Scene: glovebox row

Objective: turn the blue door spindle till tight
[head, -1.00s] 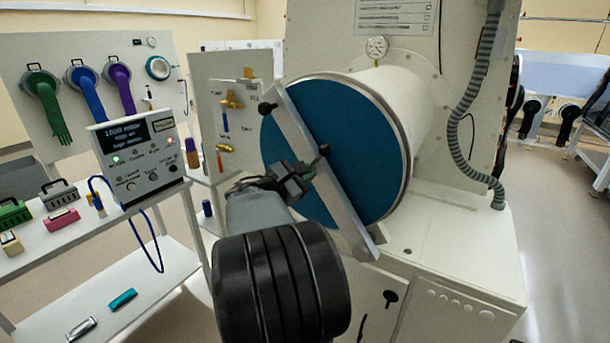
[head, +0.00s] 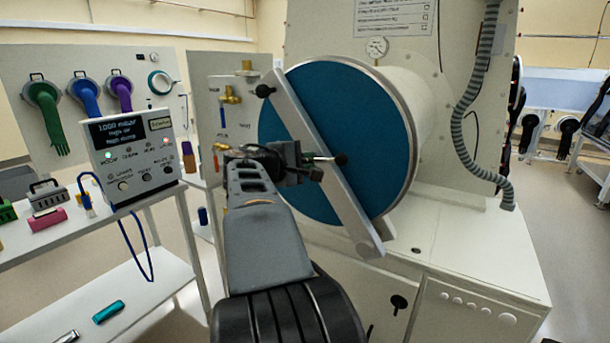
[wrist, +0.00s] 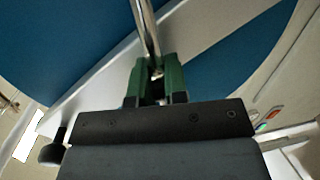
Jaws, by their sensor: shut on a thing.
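The blue round door (head: 330,120) closes the front of the white cylinder, with a grey bar (head: 322,180) slanting across it from upper left to lower right. The spindle's metal handle rod (head: 325,159) crosses in front of the bar near its middle and ends in a black ball (head: 340,160). My gripper (head: 301,160) is shut on this rod, left of the ball. In the wrist view its green fingers (wrist: 156,82) close around the shiny rod (wrist: 148,30). The spindle's hub is mostly hidden by my gripper.
A second black knob (head: 264,91) sticks out at the bar's upper end. A control box (head: 135,155) and tools stand on the white cart (head: 60,235) at left. A valve panel (head: 225,95) stands behind my arm. A ribbed hose (head: 465,120) hangs at right.

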